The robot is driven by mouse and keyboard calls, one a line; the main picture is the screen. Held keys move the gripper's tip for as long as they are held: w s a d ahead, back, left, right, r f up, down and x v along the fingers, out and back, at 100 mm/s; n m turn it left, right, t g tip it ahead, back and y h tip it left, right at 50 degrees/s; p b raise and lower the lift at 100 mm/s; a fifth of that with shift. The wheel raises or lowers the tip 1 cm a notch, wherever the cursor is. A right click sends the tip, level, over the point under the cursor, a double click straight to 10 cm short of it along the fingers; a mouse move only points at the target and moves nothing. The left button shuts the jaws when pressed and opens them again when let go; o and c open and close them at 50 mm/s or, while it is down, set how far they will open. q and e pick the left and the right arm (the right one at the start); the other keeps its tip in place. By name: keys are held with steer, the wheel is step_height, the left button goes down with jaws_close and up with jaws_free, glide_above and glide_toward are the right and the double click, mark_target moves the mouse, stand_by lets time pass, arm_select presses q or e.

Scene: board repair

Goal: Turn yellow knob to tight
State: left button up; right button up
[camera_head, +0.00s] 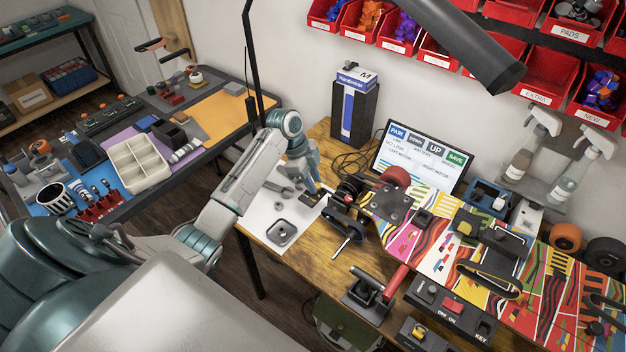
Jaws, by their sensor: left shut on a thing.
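A small yellow knob (418,332) sits on a dark box at the bottom edge. Another small yellow part (464,227) shows on a black fitting on the colourful skateboard deck (432,250); I cannot tell which of the two is the task's knob. No tight marking is readable. My left gripper (311,196) points down over the white sheet on the wooden bench, left of the deck and apart from both yellow parts. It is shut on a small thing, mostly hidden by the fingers. My right gripper is not in view.
A control box with a red switch (453,305) stands in front of the deck. A red-handled tool (372,292) is left of it. A screen (420,160) and spray bottles (530,145) stand behind. A dark lamp arm (450,45) hangs above.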

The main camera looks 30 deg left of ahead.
arm_select(q)
steer(key=shift+r, duration=0.1)
steer(key=shift+s+r+n+t+p, duration=0.15)
steer(key=shift+n+t+p, duration=0.15)
steer(key=shift+n+p, duration=0.55)
steer(key=n+p, duration=0.2)
steer(key=shift+d+t+p, duration=0.1)
steer(key=shift+t+p, duration=0.2)
steer(key=shift+p, duration=0.1)
steer(key=shift+n+t+y+p, duration=0.4)
steer(key=shift+n+p, duration=0.65)
steer(key=shift+p, duration=0.05)
steer(key=shift+d+n+t+y+p, duration=0.1)
steer(key=shift+n+t+y+p, duration=0.2)
steer(key=shift+n+p, duration=0.65)
steer(key=o, duration=1)
steer(key=shift+s, duration=0.1)
steer(key=shift+f, duration=0.2)
